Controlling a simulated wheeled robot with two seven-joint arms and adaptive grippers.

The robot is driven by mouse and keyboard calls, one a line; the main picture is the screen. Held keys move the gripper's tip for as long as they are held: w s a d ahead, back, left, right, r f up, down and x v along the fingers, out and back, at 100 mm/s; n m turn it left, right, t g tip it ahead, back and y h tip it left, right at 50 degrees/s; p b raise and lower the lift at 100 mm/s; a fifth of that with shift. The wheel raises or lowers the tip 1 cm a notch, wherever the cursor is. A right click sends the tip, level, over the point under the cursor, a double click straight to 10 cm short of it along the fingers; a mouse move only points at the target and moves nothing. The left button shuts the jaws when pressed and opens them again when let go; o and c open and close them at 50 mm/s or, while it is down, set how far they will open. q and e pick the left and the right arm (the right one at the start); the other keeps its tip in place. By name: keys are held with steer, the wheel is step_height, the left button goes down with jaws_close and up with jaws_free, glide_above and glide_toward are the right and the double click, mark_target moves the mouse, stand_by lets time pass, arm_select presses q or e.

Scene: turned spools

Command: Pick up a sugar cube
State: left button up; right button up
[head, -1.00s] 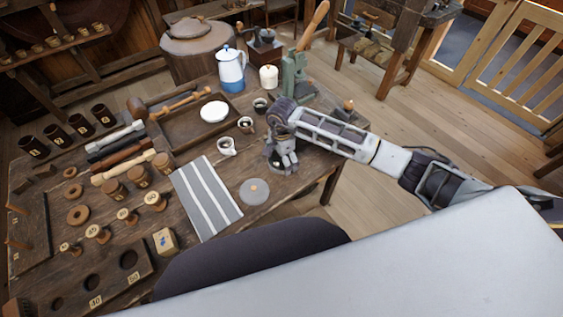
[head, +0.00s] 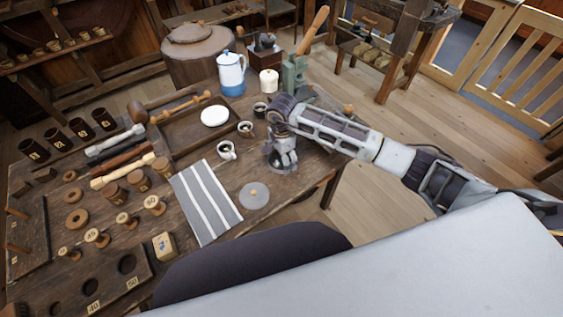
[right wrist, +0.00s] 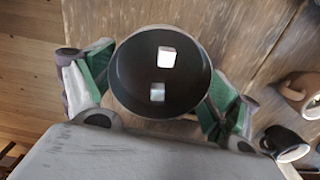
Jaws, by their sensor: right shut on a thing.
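Two white sugar cubes, one nearer the top (right wrist: 167,57) and one lower (right wrist: 157,92), lie inside a dark round bowl (right wrist: 128,82) in the right wrist view. My right gripper (right wrist: 160,98) has its green-padded fingers on opposite sides of the bowl and is shut on it. The cubes are between the fingers but inside the bowl, not pinched. In the head view my right gripper (head: 283,162) points down at the table's right side, and it mostly hides the bowl. My left gripper is not in view.
Cups (head: 227,151) stand left of the right gripper, near a wooden tray (head: 184,142) with a white dish (head: 214,116). A grey knobbed disc (head: 254,196) and a striped cloth (head: 206,201) lie nearer me. A green metal device (head: 294,77) stands behind.

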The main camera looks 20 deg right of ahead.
mark_target(281, 162)
step_height(281, 162, up, 7)
steer(key=shift+r, duration=0.1)
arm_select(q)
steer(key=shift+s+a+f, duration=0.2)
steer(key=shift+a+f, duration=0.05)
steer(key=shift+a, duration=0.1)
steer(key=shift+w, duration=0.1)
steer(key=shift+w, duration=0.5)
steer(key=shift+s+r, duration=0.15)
